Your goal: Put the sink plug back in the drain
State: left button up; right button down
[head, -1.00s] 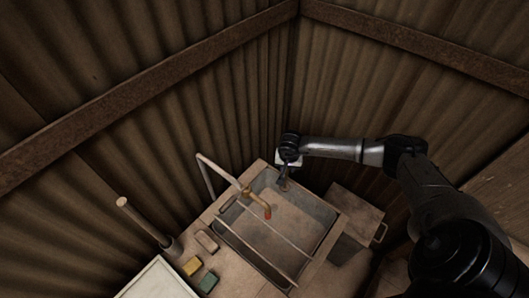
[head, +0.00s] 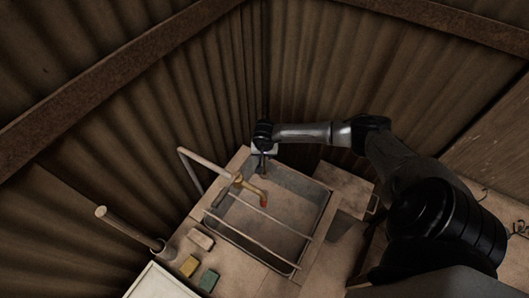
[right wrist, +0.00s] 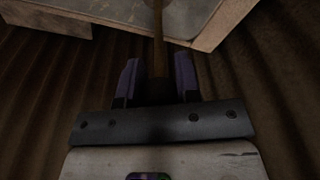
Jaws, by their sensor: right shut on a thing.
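The sink (head: 290,225) is a grey metal basin set in a pale worktop. My right gripper (head: 263,170) points down at the sink's far end, near its back corner. In the right wrist view my right gripper (right wrist: 157,82) is shut on a thin brown upright stem (right wrist: 157,45), which looks like the sink plug's. The drain cannot be made out in either view. My left gripper is not in view.
A tap (head: 240,182) with an orange-red spout end reaches over the basin. Two thin rods (head: 250,235) cross it. A pinkish block (head: 201,239), a yellow sponge (head: 188,266) and a green sponge (head: 208,281) lie left of it. A box (head: 342,185) stands at the right.

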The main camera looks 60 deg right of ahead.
jog(key=b, duration=0.5)
send_over(264, 173)
jog(key=f, duration=0.8)
jog(key=shift+w+d+f, duration=0.1)
jog(key=shift+d, duration=0.2)
notch_tip(264, 173, down, 8)
jog(key=b, duration=0.7)
notch_tip(264, 173, down, 2)
jog(key=shift+f+b, duration=0.1)
jog(key=shift+b, duration=1.1)
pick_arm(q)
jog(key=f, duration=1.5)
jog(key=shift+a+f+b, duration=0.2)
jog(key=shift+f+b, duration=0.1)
pick_arm(e)
jog(key=shift+f, duration=0.35)
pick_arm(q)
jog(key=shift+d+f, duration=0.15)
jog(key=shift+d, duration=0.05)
pick_arm(e)
jog(key=shift+f, duration=0.15)
pick_arm(q)
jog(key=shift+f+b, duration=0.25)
jog(key=shift+b, duration=0.2)
pick_arm(e)
jog(key=shift+f, duration=0.2)
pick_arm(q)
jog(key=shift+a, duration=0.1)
